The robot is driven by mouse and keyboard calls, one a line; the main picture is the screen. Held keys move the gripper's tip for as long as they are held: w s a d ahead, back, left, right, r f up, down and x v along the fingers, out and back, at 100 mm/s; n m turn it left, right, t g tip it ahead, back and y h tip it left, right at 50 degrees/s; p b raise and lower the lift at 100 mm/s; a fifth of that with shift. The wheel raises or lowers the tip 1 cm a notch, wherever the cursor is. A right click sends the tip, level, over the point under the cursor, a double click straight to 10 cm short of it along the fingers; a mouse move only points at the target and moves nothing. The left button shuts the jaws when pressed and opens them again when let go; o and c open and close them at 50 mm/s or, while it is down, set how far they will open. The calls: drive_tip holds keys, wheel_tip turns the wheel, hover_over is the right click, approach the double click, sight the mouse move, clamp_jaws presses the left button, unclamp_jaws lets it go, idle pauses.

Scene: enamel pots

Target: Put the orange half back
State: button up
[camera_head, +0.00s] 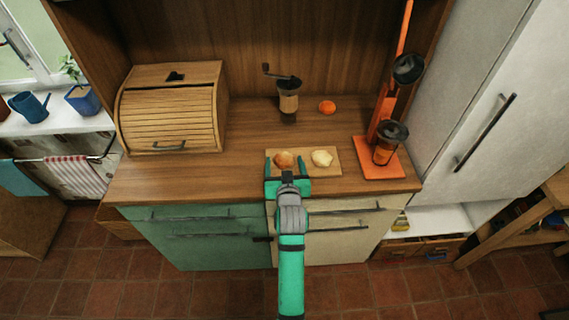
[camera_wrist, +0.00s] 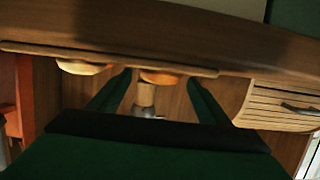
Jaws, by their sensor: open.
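A small wooden board (camera_head: 304,168) lies near the counter's front edge with two small rounded pieces on it. The left one is an orange-brown piece (camera_head: 285,160), which looks like an orange half; the right one is a pale cream piece (camera_head: 322,158). My gripper (camera_head: 286,166) is open at the board's front left, its fingers either side of the orange-brown piece and empty. In the wrist view, which looks upside down, the orange piece (camera_wrist: 160,77) shows between the fingers (camera_wrist: 160,88), and the pale piece (camera_wrist: 83,68) lies outside them. Contact cannot be told.
A red-orange lever press (camera_head: 380,171) stands right of the board. A whole orange fruit (camera_head: 327,107) and a hand grinder (camera_head: 288,98) stand behind. A wooden bread box (camera_head: 170,115) is at the left. The counter between box and board is clear.

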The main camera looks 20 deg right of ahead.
drive_tip(key=v, duration=1.2)
drive_tip(key=s+a+f+n+y, duration=0.1)
drive_tip(key=s+a+f, duration=0.35)
drive_tip(key=s, duration=0.35)
drive_tip(key=s+a+f, duration=0.4)
drive_tip(key=s+a, duration=0.2)
drive_tip(key=s, duration=0.1)
drive_tip(key=s+a+r+n+y, duration=0.1)
drive_tip(key=s+a, duration=0.2)
drive_tip(key=s, duration=0.6)
drive_tip(key=s+a+r+n+t+y, duration=0.1)
drive_tip(key=s+a, duration=0.2)
drive_tip(key=s, duration=0.6)
drive_tip(key=shift+s+a+r+y, duration=0.25)
drive_tip(key=shift+s+y, duration=0.1)
drive_tip(key=shift+y, duration=0.05)
